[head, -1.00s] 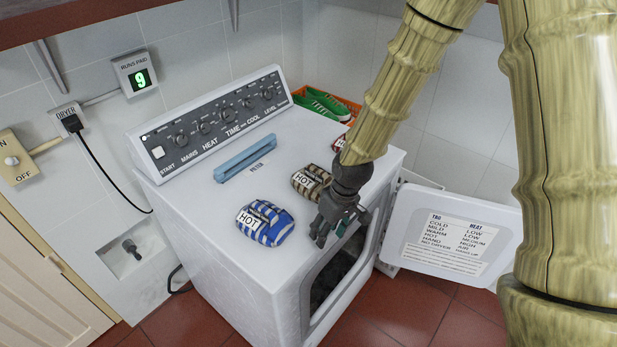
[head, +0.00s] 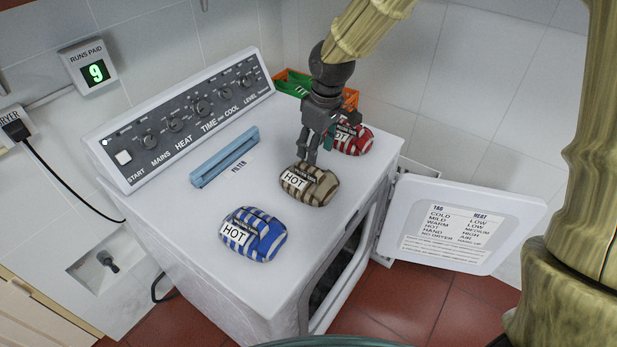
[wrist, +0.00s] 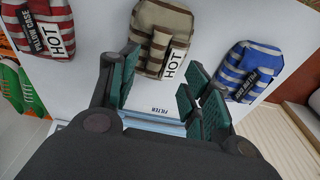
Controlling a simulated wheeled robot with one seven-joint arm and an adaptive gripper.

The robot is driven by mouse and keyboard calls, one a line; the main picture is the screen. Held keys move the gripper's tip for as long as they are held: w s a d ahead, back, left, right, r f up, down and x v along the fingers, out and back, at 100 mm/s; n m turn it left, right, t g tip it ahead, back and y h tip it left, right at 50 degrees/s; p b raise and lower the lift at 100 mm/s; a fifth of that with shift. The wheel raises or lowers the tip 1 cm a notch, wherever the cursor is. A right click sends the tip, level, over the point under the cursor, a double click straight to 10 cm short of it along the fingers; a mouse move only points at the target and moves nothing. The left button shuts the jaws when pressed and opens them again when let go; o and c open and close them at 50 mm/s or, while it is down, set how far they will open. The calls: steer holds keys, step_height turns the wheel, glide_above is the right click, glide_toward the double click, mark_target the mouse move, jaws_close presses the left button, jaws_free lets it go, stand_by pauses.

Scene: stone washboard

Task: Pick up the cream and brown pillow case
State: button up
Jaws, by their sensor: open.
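The cream and brown pillow case (head: 316,190) is a folded striped bundle with a HOT tag, lying on the dryer top between the blue and the red ones. It also shows at the top middle of the wrist view (wrist: 163,28). My gripper (head: 309,158) points down just above and behind this bundle in the head view. Its green-padded fingers (wrist: 160,90) are spread apart with nothing between them. I cannot tell whether a fingertip touches the cloth.
A blue striped bundle (head: 262,243) lies to the front left, a red striped one (head: 352,139) to the back right. The blue filter handle (head: 224,157) and control panel (head: 180,117) stand behind. The dryer door (head: 462,215) is open at right. An orange crate (head: 350,98) is at the back.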

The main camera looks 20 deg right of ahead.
mark_target(309, 167)
steer(key=f, duration=0.2)
steer(key=w+f, duration=0.1)
steer(key=shift+a+f+p, duration=0.2)
steer(key=shift+a+p, duration=0.1)
steer(key=shift+a, duration=0.05)
steer(key=shift+f, duration=0.35)
steer(key=shift+w+a+f+p, duration=0.1)
steer(key=shift+w+f+p, duration=0.15)
steer(key=shift+f+p, duration=0.3)
steer(key=shift+w+f+p, duration=0.2)
steer(key=shift+f+p, duration=0.15)
steer(key=shift+f, duration=0.3)
steer(key=shift+w+a+f+p, duration=0.1)
steer(key=shift+f+p, duration=0.1)
steer(key=shift+f, duration=0.5)
steer(key=shift+w+f+p, duration=0.1)
steer(key=shift+f+p, duration=0.05)
steer(key=shift+f, duration=0.5)
jaws_close()
